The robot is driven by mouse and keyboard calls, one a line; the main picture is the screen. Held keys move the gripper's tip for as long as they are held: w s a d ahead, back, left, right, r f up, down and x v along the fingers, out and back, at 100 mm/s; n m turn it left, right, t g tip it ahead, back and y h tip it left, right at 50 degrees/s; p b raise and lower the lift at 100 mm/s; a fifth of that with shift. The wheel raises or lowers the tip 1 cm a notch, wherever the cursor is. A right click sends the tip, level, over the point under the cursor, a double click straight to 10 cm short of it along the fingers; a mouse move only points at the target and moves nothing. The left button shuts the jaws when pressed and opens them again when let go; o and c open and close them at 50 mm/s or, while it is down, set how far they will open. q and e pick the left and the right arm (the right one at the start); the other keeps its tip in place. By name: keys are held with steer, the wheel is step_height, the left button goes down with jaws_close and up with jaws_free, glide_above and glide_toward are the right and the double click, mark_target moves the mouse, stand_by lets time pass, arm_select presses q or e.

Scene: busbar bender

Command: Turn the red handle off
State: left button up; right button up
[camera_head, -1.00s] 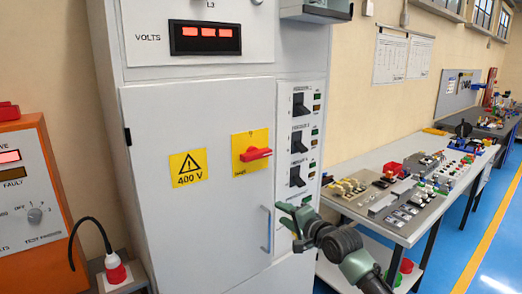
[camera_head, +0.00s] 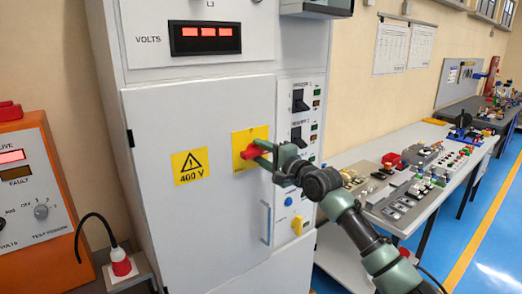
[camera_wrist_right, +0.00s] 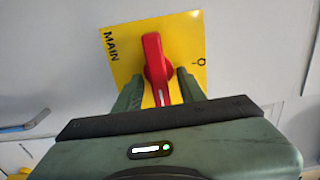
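The red handle (camera_head: 250,152) sits on a yellow plate (camera_head: 241,136) on the grey cabinet door. In the right wrist view the red handle (camera_wrist_right: 156,68) lies between the two green fingers of my right gripper (camera_wrist_right: 160,92), over the yellow plate (camera_wrist_right: 121,62) marked "MAIN". A narrow gap shows on each side of the handle, so the fingers are around it but look apart from it. In the head view my right gripper (camera_head: 264,156) reaches in from the right and covers part of the handle. My left gripper is out of view.
The cabinet door (camera_head: 150,240) has a grey vertical pull bar (camera_head: 266,223) below right of the handle. Black breaker switches (camera_head: 299,101) line the panel at right. An orange test unit (camera_head: 30,225) stands at left. A workbench (camera_head: 425,215) with parts stands at right.

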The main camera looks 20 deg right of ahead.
jaws_close()
steer(key=shift+f, duration=0.1)
stand_by(1.4)
